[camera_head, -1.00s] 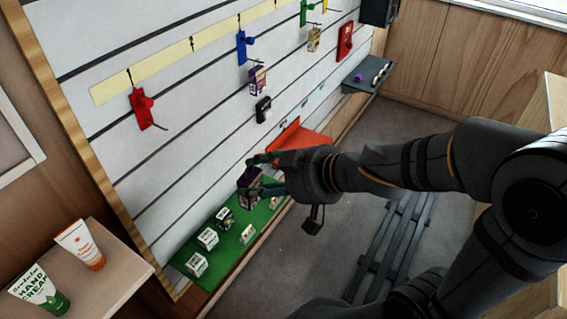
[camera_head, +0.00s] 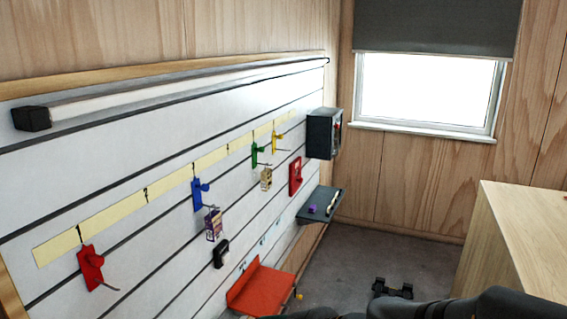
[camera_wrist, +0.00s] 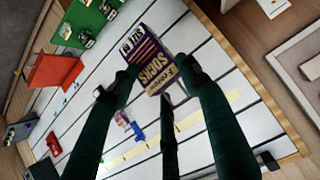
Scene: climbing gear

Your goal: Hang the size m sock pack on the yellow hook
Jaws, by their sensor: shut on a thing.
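In the wrist view the sock pack (camera_wrist: 150,60), purple and yellow with "SOCKS" and "SIZE M" printed on it, is between the fingers of my gripper (camera_wrist: 160,80). My gripper is shut on it and holds it in front of the slatwall. In the head view the yellow hook (camera_head: 277,142) is on the wall at the far right end of the hook row, and it looks empty. My gripper is not in the head view; only part of my arm shows at the bottom.
Red (camera_head: 90,268), blue (camera_head: 198,193) and green (camera_head: 256,154) hooks share the wall. A purple pack (camera_head: 213,224) hangs below the blue hook and a pale pack (camera_head: 266,178) below the green. An orange shelf (camera_head: 262,290), grey shelf (camera_head: 318,206) and dark box (camera_head: 323,134) stick out.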

